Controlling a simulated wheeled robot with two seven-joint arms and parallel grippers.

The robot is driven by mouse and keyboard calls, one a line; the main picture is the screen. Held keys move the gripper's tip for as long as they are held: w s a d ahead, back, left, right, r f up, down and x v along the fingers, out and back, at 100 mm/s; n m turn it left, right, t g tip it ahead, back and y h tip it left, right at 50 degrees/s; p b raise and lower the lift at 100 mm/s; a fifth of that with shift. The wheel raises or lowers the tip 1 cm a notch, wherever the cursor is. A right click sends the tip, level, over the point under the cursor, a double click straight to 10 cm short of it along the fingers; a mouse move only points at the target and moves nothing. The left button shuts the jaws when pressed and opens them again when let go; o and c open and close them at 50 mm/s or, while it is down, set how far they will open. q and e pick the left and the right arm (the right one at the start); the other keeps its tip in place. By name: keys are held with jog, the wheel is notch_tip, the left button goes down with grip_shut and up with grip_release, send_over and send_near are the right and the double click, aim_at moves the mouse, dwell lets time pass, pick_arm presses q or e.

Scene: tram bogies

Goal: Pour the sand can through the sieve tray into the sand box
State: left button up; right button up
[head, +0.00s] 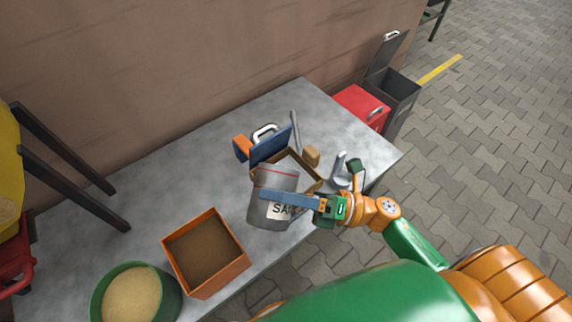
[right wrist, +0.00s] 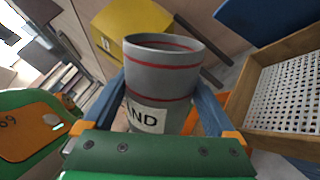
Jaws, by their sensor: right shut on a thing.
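The sand can (head: 274,183) is a grey cylinder with red bands and a white label, also in the right wrist view (right wrist: 165,75). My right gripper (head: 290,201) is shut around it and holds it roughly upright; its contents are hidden. The sieve tray (right wrist: 237,108), a wooden frame with white mesh, is right of the can in the right wrist view. In the head view the can partly covers this tray (head: 307,168). An orange square box (head: 224,280) with brown fill, probably the sand box, stands left of the can. My left gripper is not in view.
A green round tub (head: 168,298) of pale sand stands at the table's front left.

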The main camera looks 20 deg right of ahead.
jog(key=shift+m, duration=0.3)
jog(key=shift+w+r+m+t+p, duration=0.1)
jog(key=shift+r+m+t+p, duration=0.25)
jog(key=shift+m+p, duration=0.65)
dwell(1.8)
jog(key=shift+w+d+f+m+t+b, duration=0.2)
jog(key=shift+w+d+m, duration=0.15)
jog(key=shift+m, duration=0.25)
jog(key=shift+w+d+f+m+t+b, duration=0.1)
jog(key=shift+w+d+m+t+b, duration=0.1)
jog(key=shift+w+m, duration=0.3)
dwell(1.2)
jog(key=shift+r+m, duration=0.1)
jog(key=shift+m, duration=0.3)
